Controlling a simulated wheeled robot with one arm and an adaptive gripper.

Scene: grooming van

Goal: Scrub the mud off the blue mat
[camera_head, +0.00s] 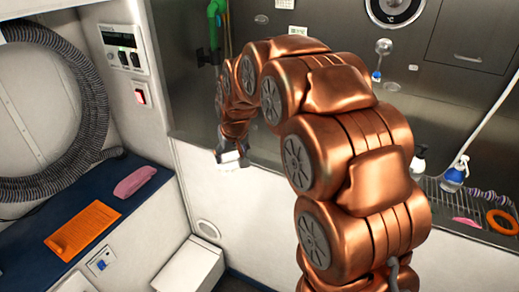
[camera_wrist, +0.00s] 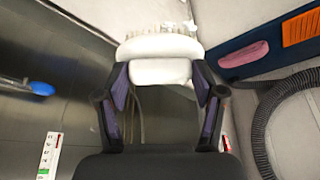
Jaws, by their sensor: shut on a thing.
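My gripper (camera_wrist: 160,78) is shut on a white scrubbing brush (camera_wrist: 160,48), gripping its rounded body between the two fingers. Pale bristles show along the brush's far edge. In the head view my gripper (camera_head: 233,150) hangs near the metal tub wall, and only a small white part of the brush (camera_head: 230,157) shows. A dark blue surface (camera_head: 30,238) lies along the left bench; I cannot tell whether it is the blue mat. No mud can be made out, and no other blue mat shows.
A pink cloth-like item (camera_head: 135,181) and an orange slotted board (camera_head: 83,228) lie on the left bench. A grey hose (camera_head: 95,105) coils above it. Bottles (camera_head: 455,175) and an orange ring (camera_head: 502,222) sit on the right rack. My arm hides the middle.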

